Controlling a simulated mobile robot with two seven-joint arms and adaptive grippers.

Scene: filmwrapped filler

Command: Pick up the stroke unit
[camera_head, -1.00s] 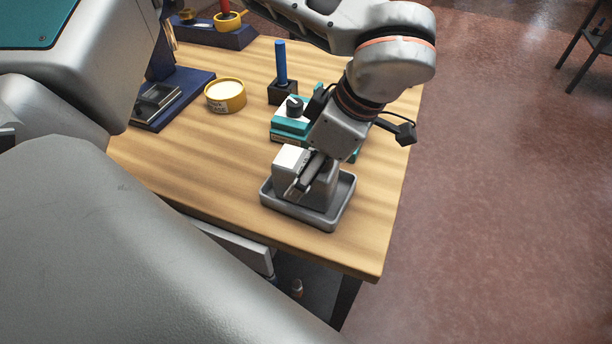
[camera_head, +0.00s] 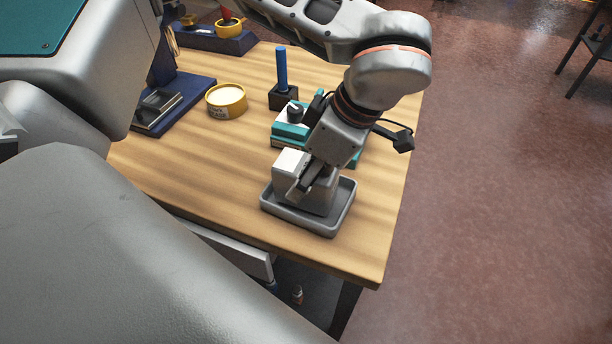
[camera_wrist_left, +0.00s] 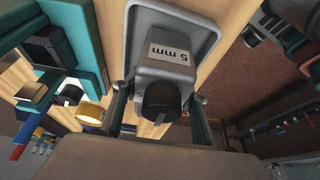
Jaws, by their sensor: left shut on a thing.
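The stroke unit (camera_wrist_left: 168,68) is a grey block with a white "5 mm" label and a black round knob, seen in the left wrist view. In the head view the unit (camera_head: 291,164) stands in a shallow grey tray (camera_head: 348,208), partly hidden by my gripper. My left gripper (camera_head: 308,180) comes down from above and is shut on the unit. In the left wrist view the gripper (camera_wrist_left: 158,108) has a finger on each side of the block. I cannot tell whether the unit is clear of the tray floor. My right gripper is not in view.
A teal block with a black knob (camera_head: 294,112) stands just behind the tray. Beyond it are a black stand with a blue rod (camera_head: 282,70), a yellow round container (camera_head: 227,99) and a dark blue fixture (camera_head: 180,100). The wooden table (camera_head: 200,180) is bare left of the tray.

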